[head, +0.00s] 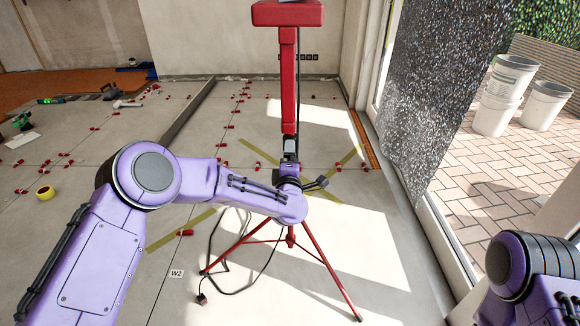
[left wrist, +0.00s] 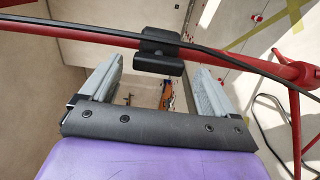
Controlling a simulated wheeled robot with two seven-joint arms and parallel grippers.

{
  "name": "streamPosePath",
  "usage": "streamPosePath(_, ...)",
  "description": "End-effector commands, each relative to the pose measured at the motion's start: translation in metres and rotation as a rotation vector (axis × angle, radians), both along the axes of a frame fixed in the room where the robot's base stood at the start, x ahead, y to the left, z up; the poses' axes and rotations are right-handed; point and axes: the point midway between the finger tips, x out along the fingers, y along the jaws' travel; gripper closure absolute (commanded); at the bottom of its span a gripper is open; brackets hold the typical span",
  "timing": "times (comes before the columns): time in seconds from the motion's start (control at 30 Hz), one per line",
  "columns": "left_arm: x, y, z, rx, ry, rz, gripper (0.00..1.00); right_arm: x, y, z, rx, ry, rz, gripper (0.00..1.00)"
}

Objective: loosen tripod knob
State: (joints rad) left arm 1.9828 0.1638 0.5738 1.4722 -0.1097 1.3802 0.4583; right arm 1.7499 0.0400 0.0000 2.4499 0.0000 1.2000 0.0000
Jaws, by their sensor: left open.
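A red tripod (head: 288,90) stands on the floor in the middle of the head view, its legs spread below my left arm. In the left wrist view its red tube (left wrist: 85,38) crosses the top of the picture. A black knob (left wrist: 163,50) sits on that tube. My left gripper (left wrist: 158,68) is open and empty, with its grey fingers to either side of the knob and the knob at about their tips. I cannot tell whether they touch it. In the head view my left arm largely hides the knob area, and the left gripper (head: 290,147) shows only partly. My right gripper is out of view.
A black cable (head: 222,252) lies on the floor by the tripod legs, and a dark cable (left wrist: 230,58) runs along the tube. Red tile clips (head: 185,233) dot the floor. A yellow tape roll (head: 45,193) lies left. White buckets (head: 505,95) stand outside, right.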

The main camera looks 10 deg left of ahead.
Motion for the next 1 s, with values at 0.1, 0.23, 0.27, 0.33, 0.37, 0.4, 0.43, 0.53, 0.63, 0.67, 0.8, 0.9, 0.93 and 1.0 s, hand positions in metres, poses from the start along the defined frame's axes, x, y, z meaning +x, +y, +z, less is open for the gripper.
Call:
streamPosePath(0.1,-0.029,-0.007,0.004,0.002,0.0,-0.005,0.11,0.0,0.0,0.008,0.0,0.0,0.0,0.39)
streamPosePath(0.23,-0.058,-0.013,0.003,0.002,0.001,-0.005,0.11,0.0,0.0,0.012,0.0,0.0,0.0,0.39)
streamPosePath(0.27,-0.064,-0.014,0.003,0.002,0.0,-0.004,0.11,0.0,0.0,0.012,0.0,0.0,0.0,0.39)
streamPosePath(0.33,-0.074,-0.016,0.002,0.001,0.0,-0.004,0.11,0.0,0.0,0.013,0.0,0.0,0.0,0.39)
streamPosePath(0.37,-0.077,-0.016,0.002,0.001,0.0,-0.003,0.11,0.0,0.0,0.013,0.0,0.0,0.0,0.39)
streamPosePath(0.4,-0.08,-0.017,0.001,0.001,0.0,-0.002,0.11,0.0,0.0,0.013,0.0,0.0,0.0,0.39)
streamPosePath(0.43,-0.082,-0.017,0.001,0.001,0.0,-0.002,0.11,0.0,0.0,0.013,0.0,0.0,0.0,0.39)
streamPosePath(0.53,-0.084,-0.017,0.001,0.0,-0.001,-0.001,0.11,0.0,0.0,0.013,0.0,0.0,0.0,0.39)
streamPosePath(0.63,-0.084,-0.017,0.001,0.0,-0.001,-0.001,0.11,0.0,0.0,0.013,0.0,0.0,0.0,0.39)
streamPosePath(0.67,-0.084,-0.017,0.001,0.0,-0.001,-0.001,0.11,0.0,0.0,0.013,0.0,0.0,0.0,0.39)
streamPosePath(0.8,-0.084,-0.017,0.001,0.0,-0.001,-0.001,0.11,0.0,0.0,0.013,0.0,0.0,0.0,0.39)
streamPosePath(0.9,-0.083,-0.017,0.001,0.011,0.002,-0.002,0.11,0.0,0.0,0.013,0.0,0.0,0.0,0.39)
streamPosePath(0.93,-0.083,-0.018,0.0,0.031,0.01,-0.009,0.11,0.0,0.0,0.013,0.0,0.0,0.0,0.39)
streamPosePath(1.0,-0.092,-0.025,-0.017,0.135,0.088,-0.059,0.11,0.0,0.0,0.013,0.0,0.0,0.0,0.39)
